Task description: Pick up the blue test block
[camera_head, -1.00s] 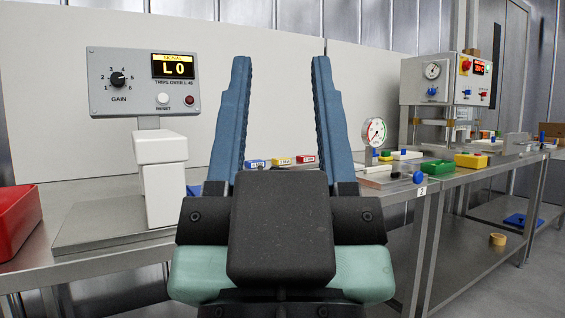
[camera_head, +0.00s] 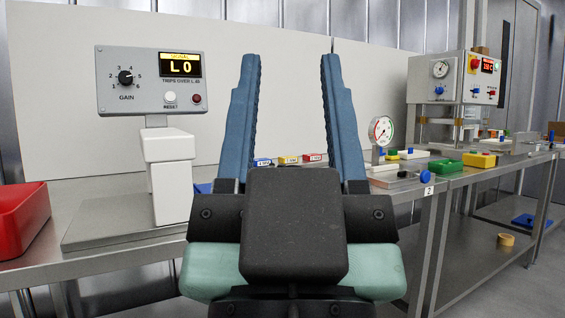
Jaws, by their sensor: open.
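A small blue block (camera_head: 262,162) with a pale label, likely the blue test block, is at the back of the steel bench, left of a yellow block (camera_head: 288,159) and a red block (camera_head: 312,157). My gripper (camera_head: 294,60) is in front of the camera, its two long blue fingers pointing up and spread wide apart. Nothing is between them. In the picture, the three blocks show in the gap low between the fingers, well beyond the gripper. My gripper's dark body hides the bench in front of them.
A grey detector panel (camera_head: 152,80) reading "LO" stands above a white column on the left. A red bin (camera_head: 22,215) is at the far left. A dial gauge (camera_head: 381,131), green tray (camera_head: 446,166) and yellow tray (camera_head: 478,160) stand to the right. A pale board backs the bench.

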